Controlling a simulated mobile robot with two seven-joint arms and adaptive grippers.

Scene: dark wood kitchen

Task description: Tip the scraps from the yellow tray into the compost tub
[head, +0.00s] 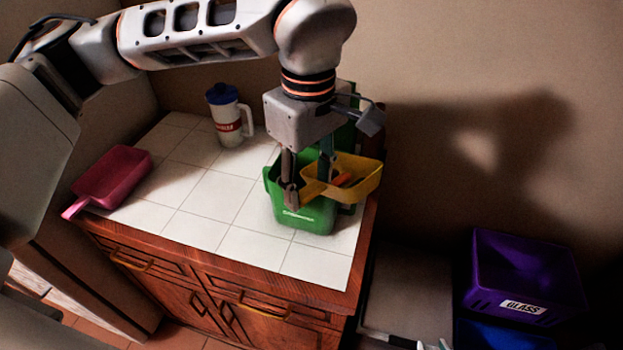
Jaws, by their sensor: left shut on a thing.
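My left gripper (306,190) points down and is shut on the handle side of the yellow tray (369,183). The tray is held over the right part of the green compost tub (305,217), and it hides part of the tub's opening. An orange-red scrap (344,179) shows inside the tray; other scraps cannot be made out. The tray looks roughly level, though its exact tilt is hard to tell. The tub stands upright near the right front corner of the tiled counter. Its inside is mostly hidden.
A pink tray with a handle (113,177) lies at the counter's left. A white jug with a blue lid (229,117) stands at the back. Another green object is partly hidden behind my gripper. A purple bin labelled GLASS (525,275) is at lower right. The counter's middle is clear.

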